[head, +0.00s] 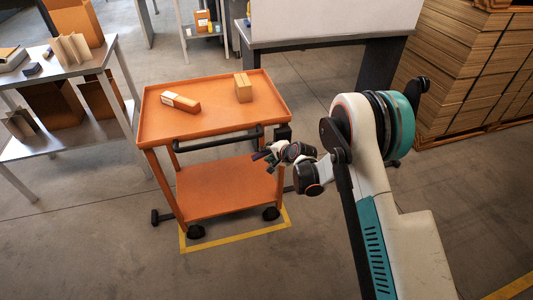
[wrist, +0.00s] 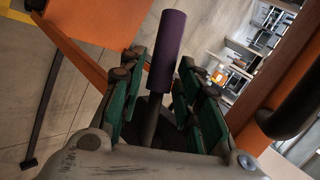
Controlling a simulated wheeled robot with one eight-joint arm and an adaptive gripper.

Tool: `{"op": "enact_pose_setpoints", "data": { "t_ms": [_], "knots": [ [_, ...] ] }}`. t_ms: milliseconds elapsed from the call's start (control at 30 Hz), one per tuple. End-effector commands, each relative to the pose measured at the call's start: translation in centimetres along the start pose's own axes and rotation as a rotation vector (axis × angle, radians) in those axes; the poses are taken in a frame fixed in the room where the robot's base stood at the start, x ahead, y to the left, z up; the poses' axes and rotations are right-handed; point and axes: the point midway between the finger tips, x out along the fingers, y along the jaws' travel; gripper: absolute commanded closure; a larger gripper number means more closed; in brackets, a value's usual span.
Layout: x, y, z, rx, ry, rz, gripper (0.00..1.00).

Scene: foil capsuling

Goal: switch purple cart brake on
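The orange cart (head: 215,117) stands in front of me, with the gripper end of my arm at its right front corner. The brake lever has a purple cylindrical grip (wrist: 167,50) on a dark rod. In the head view the grip (head: 259,156) shows only as a small purple spot. My gripper (wrist: 160,75) has its teal-padded fingers apart, one on each side of the lever. The purple grip rises between the fingertips, tilted in the wrist view. The fingers do not look closed on it. In the head view my gripper (head: 268,160) is small and partly unclear.
Two boxes (head: 243,87) (head: 181,102) lie on the cart's top tray. A black push handle (head: 218,139) runs along its front edge. A yellow floor outline (head: 236,236) lies under the cart. A metal table (head: 62,72) stands left, and stacked cardboard (head: 470,65) stands right.

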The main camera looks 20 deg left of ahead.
Motion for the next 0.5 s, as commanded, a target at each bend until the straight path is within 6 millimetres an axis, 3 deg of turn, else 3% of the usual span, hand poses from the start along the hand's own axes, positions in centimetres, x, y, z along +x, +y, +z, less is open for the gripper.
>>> {"op": "enact_pose_setpoints", "data": {
  "t_ms": [300,500],
  "knots": [
    [-6.3,0.0,0.0,0.000,0.001,0.000,0.69],
    [-8.7,0.0,0.1,-0.001,0.000,0.000,0.69]
  ]
}}
